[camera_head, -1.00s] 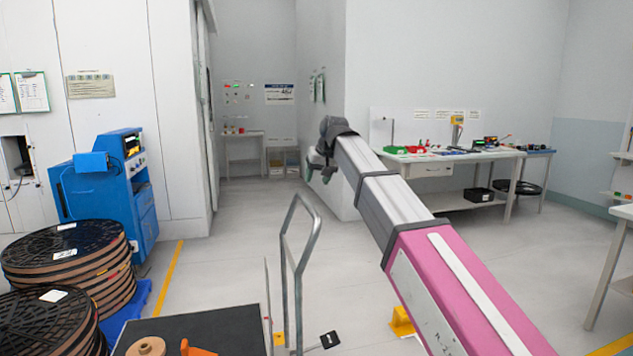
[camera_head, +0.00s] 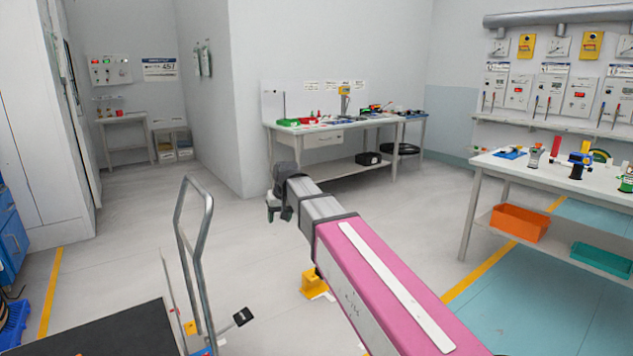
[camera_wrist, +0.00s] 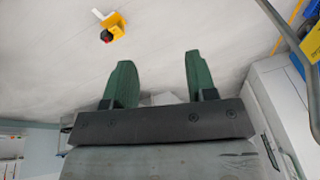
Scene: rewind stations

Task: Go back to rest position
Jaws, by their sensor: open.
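My gripper (camera_head: 279,212) is at the end of my pink and grey arm, reaching forward over open floor in the head view. In the wrist view its two green fingers (camera_wrist: 158,82) are spread apart with nothing between them. It touches no object that I can see.
A cart with a grey metal handle (camera_head: 192,262) and dark deck (camera_head: 110,330) stands at the front left. A workbench (camera_head: 330,128) is at the back. Another table (camera_head: 545,178) with tools is at the right. Floor between them is clear.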

